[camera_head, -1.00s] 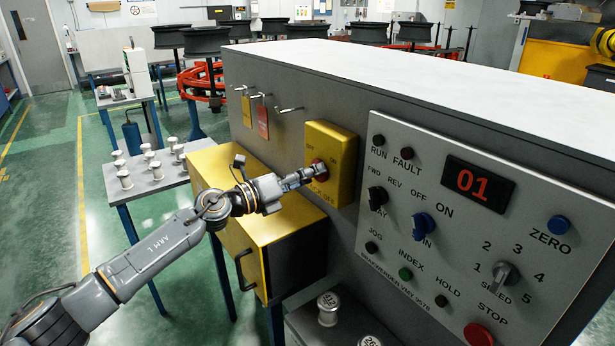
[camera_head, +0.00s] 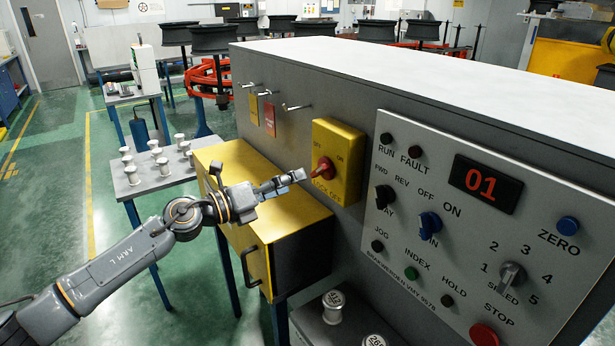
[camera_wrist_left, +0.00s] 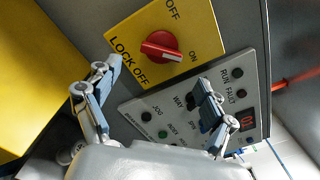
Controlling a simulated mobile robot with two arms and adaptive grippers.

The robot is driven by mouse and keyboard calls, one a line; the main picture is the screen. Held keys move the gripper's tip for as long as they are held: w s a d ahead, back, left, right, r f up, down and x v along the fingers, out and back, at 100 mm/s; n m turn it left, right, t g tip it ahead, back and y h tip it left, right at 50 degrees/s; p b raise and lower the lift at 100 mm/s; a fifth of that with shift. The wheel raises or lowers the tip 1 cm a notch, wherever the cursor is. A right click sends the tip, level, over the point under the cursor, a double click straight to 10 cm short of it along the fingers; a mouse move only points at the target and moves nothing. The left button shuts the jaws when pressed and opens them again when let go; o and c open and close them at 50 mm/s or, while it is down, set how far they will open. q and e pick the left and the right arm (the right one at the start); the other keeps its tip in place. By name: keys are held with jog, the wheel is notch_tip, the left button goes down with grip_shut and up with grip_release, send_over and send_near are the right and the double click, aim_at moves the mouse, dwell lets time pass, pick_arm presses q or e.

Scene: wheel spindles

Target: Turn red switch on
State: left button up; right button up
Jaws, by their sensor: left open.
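The red switch (camera_head: 323,168) is a rotary knob on a yellow plate (camera_head: 347,178) marked OFF, ON and LOCK OFF, on the side of the grey cabinet. In the left wrist view the red switch (camera_wrist_left: 160,46) is unobstructed, and its bar lies in line with the ON label. My left gripper (camera_head: 292,180) is just left of and below the knob, apart from it. In the wrist view my left gripper (camera_wrist_left: 157,76) has its fingers spread with nothing between them. My right gripper is not in view.
A grey control panel (camera_head: 470,265) with knobs, buttons and a red "01" display is right of the yellow plate. A yellow drawer box (camera_head: 240,190) stands below my left gripper. Tags hang on small hooks left of the plate. A side table holds several white spools.

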pick_arm(q)
jog(key=v, duration=0.5)
jog(key=shift+s, duration=0.1)
